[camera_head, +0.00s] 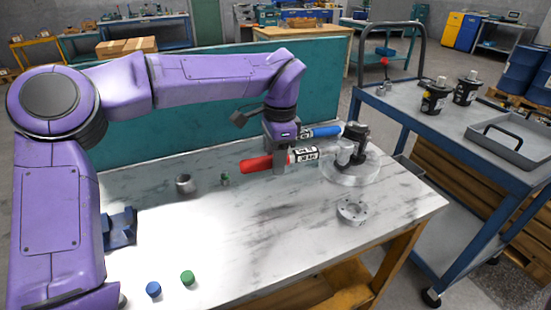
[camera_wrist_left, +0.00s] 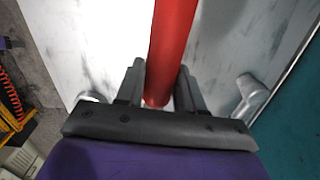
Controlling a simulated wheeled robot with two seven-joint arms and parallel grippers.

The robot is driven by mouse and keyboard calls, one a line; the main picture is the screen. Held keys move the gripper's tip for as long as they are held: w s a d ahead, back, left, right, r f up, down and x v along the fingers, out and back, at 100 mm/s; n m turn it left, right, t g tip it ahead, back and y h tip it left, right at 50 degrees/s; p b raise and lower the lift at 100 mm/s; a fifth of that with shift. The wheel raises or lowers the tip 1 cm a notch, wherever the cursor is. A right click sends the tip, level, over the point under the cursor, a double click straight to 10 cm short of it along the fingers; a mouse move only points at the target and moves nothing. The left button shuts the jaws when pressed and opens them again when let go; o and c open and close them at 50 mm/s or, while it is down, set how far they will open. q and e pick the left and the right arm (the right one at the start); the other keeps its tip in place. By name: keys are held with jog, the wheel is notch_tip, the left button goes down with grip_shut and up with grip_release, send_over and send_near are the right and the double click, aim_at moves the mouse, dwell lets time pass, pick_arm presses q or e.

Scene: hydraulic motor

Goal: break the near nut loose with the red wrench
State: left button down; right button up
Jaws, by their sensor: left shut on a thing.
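The red wrench (camera_head: 256,165) has a red handle and a white, lettered part at its right. My left gripper (camera_head: 281,166) is above the bench and shut on it. In the left wrist view, the red handle (camera_wrist_left: 171,50) passes between the fingers of my left gripper (camera_wrist_left: 160,88). A dark motor (camera_head: 353,148) stands on a clear round base at the right of the bench. The wrench's right end is close to the motor; I cannot tell whether they touch. The nuts are too small to make out. My right gripper is not in view.
A blue-handled tool (camera_head: 322,132) lies behind the red wrench. A round metal flange (camera_head: 352,211) sits in front of the motor. A metal cup (camera_head: 184,184), a blue cap (camera_head: 153,289) and a green cap (camera_head: 187,278) stand on the bench. A blue cart (camera_head: 470,150) is at right.

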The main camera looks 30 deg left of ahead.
pick_arm(q)
jog(key=shift+s+f, duration=0.1)
jog(key=shift+f, duration=0.25)
jog(key=shift+s+d+b, duration=0.15)
jog(key=shift+b, duration=0.2)
jog(key=shift+s+d+n+b, duration=0.95)
jog(key=shift+d+n+b, duration=0.25)
jog(key=shift+b, duration=0.85)
jog(key=shift+d, duration=0.1)
jog(key=shift+d, duration=0.1)
jog(key=shift+s+d+n+b, duration=0.35)
jog(key=shift+d+n+b, duration=0.25)
jog(key=shift+b, duration=0.45)
jog(key=shift+s+d+n+b, duration=0.4)
jog(key=shift+d+b, duration=0.3)
jog(key=shift+b, duration=0.35)
jog(key=shift+d, duration=0.15)
